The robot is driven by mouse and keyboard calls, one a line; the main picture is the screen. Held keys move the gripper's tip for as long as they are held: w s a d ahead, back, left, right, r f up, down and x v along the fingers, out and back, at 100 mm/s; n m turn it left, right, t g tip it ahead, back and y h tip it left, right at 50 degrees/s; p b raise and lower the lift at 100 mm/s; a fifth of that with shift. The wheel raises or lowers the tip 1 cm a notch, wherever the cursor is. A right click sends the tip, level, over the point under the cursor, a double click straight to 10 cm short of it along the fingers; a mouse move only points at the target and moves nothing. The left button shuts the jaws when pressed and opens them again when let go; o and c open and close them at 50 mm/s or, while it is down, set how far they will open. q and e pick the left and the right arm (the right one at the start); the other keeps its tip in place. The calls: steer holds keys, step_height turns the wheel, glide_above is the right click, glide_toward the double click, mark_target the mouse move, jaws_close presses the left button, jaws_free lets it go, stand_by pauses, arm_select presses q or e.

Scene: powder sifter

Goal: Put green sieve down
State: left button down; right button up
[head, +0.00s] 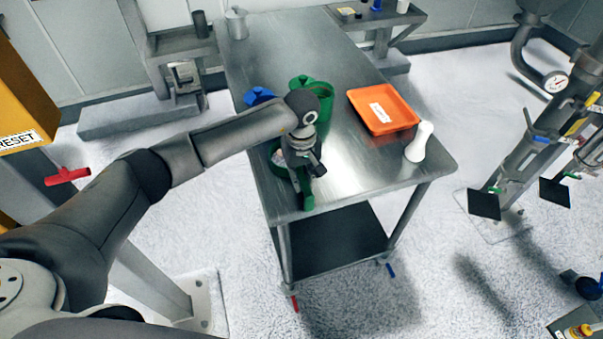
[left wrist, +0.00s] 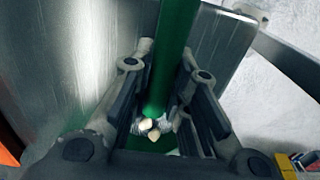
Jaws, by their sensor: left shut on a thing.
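The green sieve (head: 305,196) is at the near left end of the metal table (head: 345,165). Its round part shows partly beside my gripper, and its handle points toward the table's near edge. My left gripper (head: 308,172) is over it, pointing down. In the left wrist view the green sieve handle (left wrist: 174,45) runs between the fingers of my left gripper (left wrist: 160,115), which is shut on it. Small pale bits show between the fingertips. My gripper hides part of the sieve, and I cannot tell whether the sieve touches the tabletop. My right gripper is not in view.
A green container (head: 322,90) and a blue object (head: 258,96) stand behind my gripper. An orange tray (head: 402,117) and a white bottle (head: 419,143) are to the right. A metal jug (head: 237,24) stands at the far end. Bare tabletop lies between the sieve and bottle.

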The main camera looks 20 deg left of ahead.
arm_select(q)
steer(key=c, duration=1.8)
jaws_free()
steer(key=shift+f, duration=0.15)
steer(key=shift+c, duration=0.2)
steer(key=o, duration=0.5)
steer(key=shift+c, duration=0.2)
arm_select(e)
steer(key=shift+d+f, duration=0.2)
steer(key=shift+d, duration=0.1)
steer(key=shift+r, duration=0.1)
arm_select(q)
steer(key=shift+r, duration=0.3)
step_height(320, 180, up, 10)
steer(key=b, duration=0.4)
steer(key=shift+r, duration=0.9)
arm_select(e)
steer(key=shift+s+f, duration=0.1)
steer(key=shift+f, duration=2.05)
